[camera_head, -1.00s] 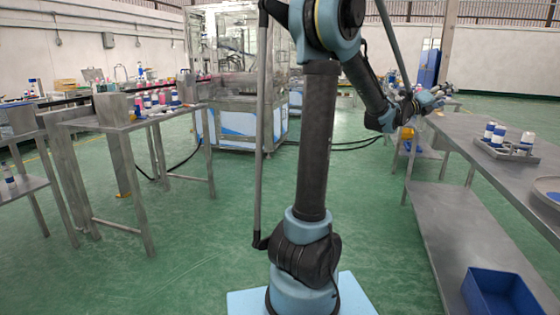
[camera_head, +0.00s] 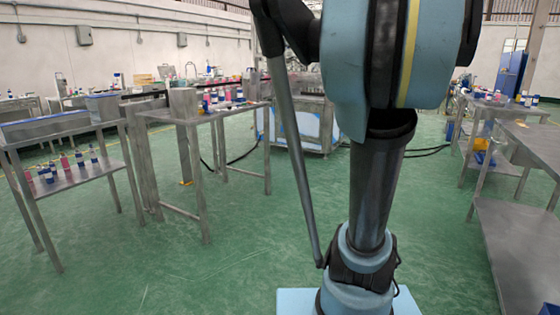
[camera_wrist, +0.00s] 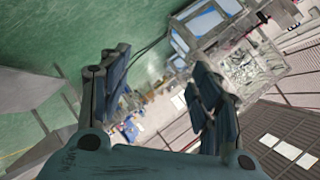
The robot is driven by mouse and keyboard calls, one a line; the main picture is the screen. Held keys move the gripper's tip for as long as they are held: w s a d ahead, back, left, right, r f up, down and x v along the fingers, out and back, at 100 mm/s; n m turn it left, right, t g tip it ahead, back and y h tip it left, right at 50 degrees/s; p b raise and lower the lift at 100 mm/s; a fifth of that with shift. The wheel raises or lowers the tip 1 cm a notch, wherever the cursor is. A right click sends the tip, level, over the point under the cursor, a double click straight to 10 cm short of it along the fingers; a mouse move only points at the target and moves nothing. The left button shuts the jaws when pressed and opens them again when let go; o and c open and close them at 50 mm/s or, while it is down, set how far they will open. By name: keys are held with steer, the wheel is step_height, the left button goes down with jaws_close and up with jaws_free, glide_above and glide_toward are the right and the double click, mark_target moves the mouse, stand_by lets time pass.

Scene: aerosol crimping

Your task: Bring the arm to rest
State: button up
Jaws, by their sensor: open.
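My arm stands upright in the head view, with a dark column and a large blue-grey joint at the top. Its end lies outside that view. My gripper (camera_wrist: 160,95) shows in the wrist view with its two dark blue fingers spread apart. It is open, and nothing is between the fingers. Behind them I see green floor and the hall, tilted.
A steel table (camera_head: 200,118) with bottles stands left of my arm. A two-level bench (camera_head: 40,128) with bottles on its lower shelf is at far left. A steel bench (camera_head: 520,225) stands at right. A machine (camera_head: 310,118) is behind. Green floor (camera_head: 235,255) is clear at front left.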

steer(key=s+a+f+n+g+y, duration=0.2)
steer(key=s+a+f+n+g, duration=0.4)
steer(key=s+a+f, duration=0.7)
steer(key=s+f+n+g, duration=0.2)
steer(key=s+f+n, duration=0.1)
steer(key=s, duration=0.4)
steer(key=s+f+n+g, duration=0.2)
steer(key=s+f+n, duration=0.1)
steer(key=s, duration=0.5)
steer(key=shift+s+f+n+h, duration=0.25)
steer(key=shift+f+n+h, duration=0.15)
steer(key=shift+f, duration=0.2)
